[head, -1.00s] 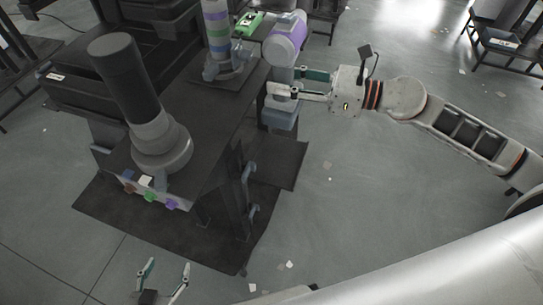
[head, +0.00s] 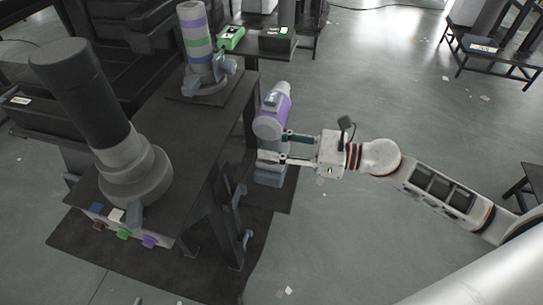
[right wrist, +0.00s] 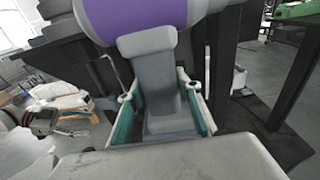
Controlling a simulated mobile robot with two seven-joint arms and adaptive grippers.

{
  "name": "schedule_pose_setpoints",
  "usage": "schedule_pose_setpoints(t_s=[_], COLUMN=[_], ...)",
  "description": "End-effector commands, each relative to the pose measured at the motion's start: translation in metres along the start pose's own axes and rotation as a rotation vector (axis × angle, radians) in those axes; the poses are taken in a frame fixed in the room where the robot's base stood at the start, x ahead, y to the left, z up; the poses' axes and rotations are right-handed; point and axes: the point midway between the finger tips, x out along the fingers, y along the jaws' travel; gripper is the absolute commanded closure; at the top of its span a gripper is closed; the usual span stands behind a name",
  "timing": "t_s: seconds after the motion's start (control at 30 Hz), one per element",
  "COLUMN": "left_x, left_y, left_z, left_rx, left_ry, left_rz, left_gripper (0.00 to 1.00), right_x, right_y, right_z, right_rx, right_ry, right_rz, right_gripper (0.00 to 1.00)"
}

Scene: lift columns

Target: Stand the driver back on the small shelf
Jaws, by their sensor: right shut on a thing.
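The driver (head: 273,110) has a purple and grey body, a grey handle and a blue-grey foot. My right gripper (head: 274,147) is shut on its handle and holds it roughly upright, clear of the furniture, right of the table. In the right wrist view the grey handle (right wrist: 157,85) stands between the fingers, with the purple body (right wrist: 130,18) above. The small dark shelf (head: 262,48) is at the back, beyond the driver; the driver is apart from it. My left gripper (right wrist: 68,131) shows small at the left of the wrist view, its fingers apart; only its tips reach the head view's bottom edge.
The dark table (head: 190,150) carries a black and grey column (head: 85,95) and a banded column (head: 195,35). A green object (head: 231,38) and a dark box (head: 277,40) sit at the back by the shelf. Open floor lies to the right.

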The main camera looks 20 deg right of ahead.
Motion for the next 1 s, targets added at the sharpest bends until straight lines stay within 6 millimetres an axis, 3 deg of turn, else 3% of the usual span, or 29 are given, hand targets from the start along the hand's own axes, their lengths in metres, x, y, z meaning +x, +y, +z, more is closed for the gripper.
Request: schedule_pose_setpoints(t_s=[0.07,0.3,0.4,0.7,0.87,0.9,0.97,1.0], left_x=[-0.001,0.001,0.0,0.002,0.004,0.004,0.004,0.004], left_y=[0.001,0.006,0.006,0.003,0.004,0.004,0.003,0.003], left_z=[-0.001,0.014,0.009,-0.002,0.003,0.002,0.001,0.0], left_rx=[0.003,0.0,0.0,0.0,-0.003,-0.003,-0.002,-0.002], left_ry=[0.002,-0.02,-0.013,0.007,0.003,0.004,0.006,0.007], left_rz=[0.003,0.012,0.012,0.007,0.009,0.008,0.008,0.007], left_gripper=[0.4,0.4,0.4,0.4,0.4,0.4,0.4,0.4], right_x=[0.001,0.003,0.003,0.003,0.004,0.003,0.003,0.003], right_y=[-0.001,0.0,0.0,-0.001,-0.001,0.0,0.0,0.0], right_z=[0.0,-0.033,-0.039,-0.038,-0.043,-0.046,-0.045,-0.045], right_rx=[-0.002,0.003,0.001,-0.006,-0.003,-0.001,-0.003,-0.003], right_ry=[-0.006,-0.003,-0.005,-0.007,-0.006,-0.001,-0.002,-0.002], right_rz=[0.0,-0.001,0.0,-0.001,0.0,-0.001,-0.001,-0.001], right_gripper=[1.0,1.0,1.0,1.0,1.0,0.64,0.49,0.49])
